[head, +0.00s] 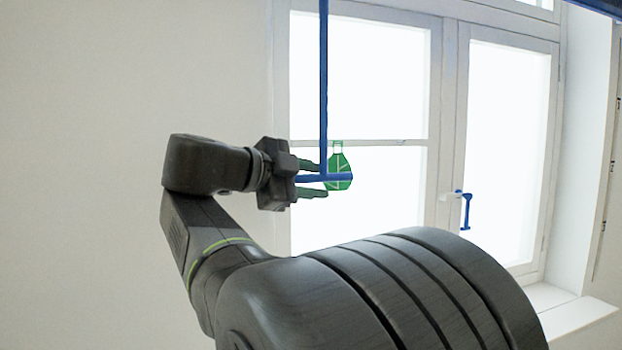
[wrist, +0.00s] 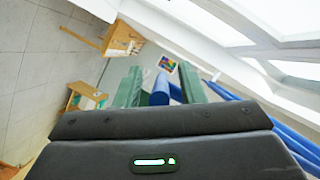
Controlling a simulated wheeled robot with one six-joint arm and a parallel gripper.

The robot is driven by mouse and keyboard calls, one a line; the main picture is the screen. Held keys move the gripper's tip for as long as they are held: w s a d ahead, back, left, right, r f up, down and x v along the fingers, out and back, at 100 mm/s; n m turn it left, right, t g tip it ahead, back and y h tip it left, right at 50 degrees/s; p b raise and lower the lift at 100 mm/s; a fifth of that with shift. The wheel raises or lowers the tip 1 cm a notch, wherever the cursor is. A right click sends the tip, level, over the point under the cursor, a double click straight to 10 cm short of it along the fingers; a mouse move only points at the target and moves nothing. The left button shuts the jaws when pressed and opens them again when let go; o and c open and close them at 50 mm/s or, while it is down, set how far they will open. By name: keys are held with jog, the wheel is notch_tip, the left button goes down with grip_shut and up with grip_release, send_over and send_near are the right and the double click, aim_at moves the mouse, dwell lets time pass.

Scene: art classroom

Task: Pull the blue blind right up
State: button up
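A thin blue pull rod (head: 323,80) hangs down from the top of the head view in front of the window. A short level blue crossbar (head: 342,177) is at its lower end. My gripper (head: 322,179) points right, its green fingers above and below the crossbar. In the wrist view the crossbar (wrist: 160,92) lies between the two fingers, with a gap visible on each side, so the gripper looks open around it. A dark blue edge (head: 600,5) at the top right corner may be part of the blind; the rest of the blind is out of view.
A white window (head: 448,130) with a blue handle (head: 466,208) stands behind, with a sill (head: 575,312) at lower right. A green flask-shaped thing (head: 338,160) shows behind the crossbar. Wooden furniture (wrist: 85,97) stands on the floor in the wrist view. The wall at left is clear.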

grip_shut()
jog(key=shift+r+p, duration=0.3)
jog(key=shift+r, duration=2.25)
grip_release()
jog(key=shift+f, duration=0.1)
jog(key=b+v, duration=0.3)
jog(key=v, duration=1.1)
jog(key=shift+b, duration=0.3)
